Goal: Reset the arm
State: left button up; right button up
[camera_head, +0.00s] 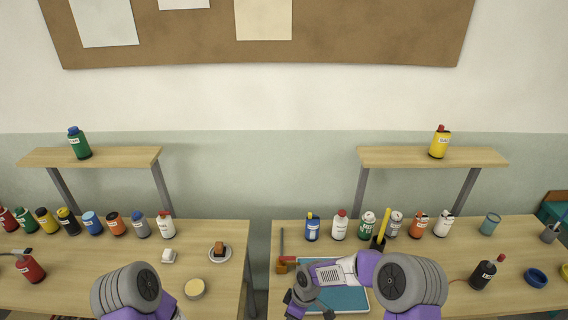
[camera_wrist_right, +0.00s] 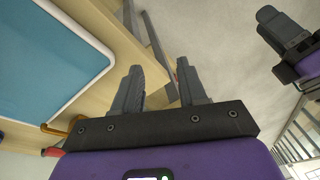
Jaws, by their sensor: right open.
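My right arm reaches in from the lower right in the head view and bends left over the right table. Its gripper (camera_head: 303,297) hangs near the table's front edge by a blue tray. In the right wrist view the right gripper (camera_wrist_right: 159,68) is open, with nothing between its fingers. The fingers point past the table edge, with floor behind. Of my left arm, only a grey and purple link shows in the head view at lower left. The left gripper (camera_wrist_right: 285,35) shows in part at the upper right of the wrist view; its jaw gap is unclear.
Several bottles and spray cans line both tables. A black bottle (camera_head: 484,273) and blue ring (camera_head: 536,277) stand right of my arm. A gap separates the tables.

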jog(key=s+d+f+m, duration=0.2)
jog(key=s+f+m, duration=0.1)
jog(key=s+m, duration=0.3)
jog(key=s+d+f+m+t+y, duration=0.1)
jog(key=s+d+f+m, duration=0.2)
jog(key=s+m, duration=0.3)
jog(key=s+d+f+m, duration=0.2)
jog(key=s+f+m, duration=0.2)
jog(key=s, duration=0.4)
jog(key=shift+t+y, duration=0.3)
jog(key=f+b, duration=0.1)
jog(key=b, duration=0.1)
jog(key=f+b, duration=0.2)
jog(key=w+f+b, duration=0.1)
jog(key=f+b, duration=0.1)
jog(key=shift+f, duration=0.15)
